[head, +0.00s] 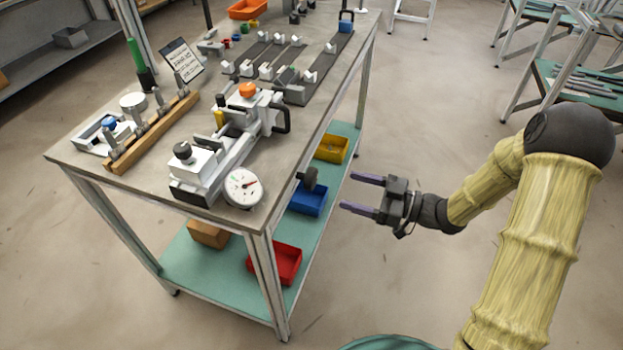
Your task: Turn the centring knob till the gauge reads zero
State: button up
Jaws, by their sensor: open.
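The bench top (75,150) also holds a wooden rack (152,135), a green-handled tool (136,58) and a long fixture with white blocks (285,60). Red (288,262), blue (308,198) and yellow (332,148) bins sit on the lower shelf.

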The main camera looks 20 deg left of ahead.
aim_at(316, 180)
jog(key=a, duration=0.7)
jog(key=w+a, duration=0.1)
jog(key=a, duration=0.3)
jog(key=shift+b, duration=0.4)
jog(key=shift+c, duration=0.2)
jog(key=c, duration=0.9)
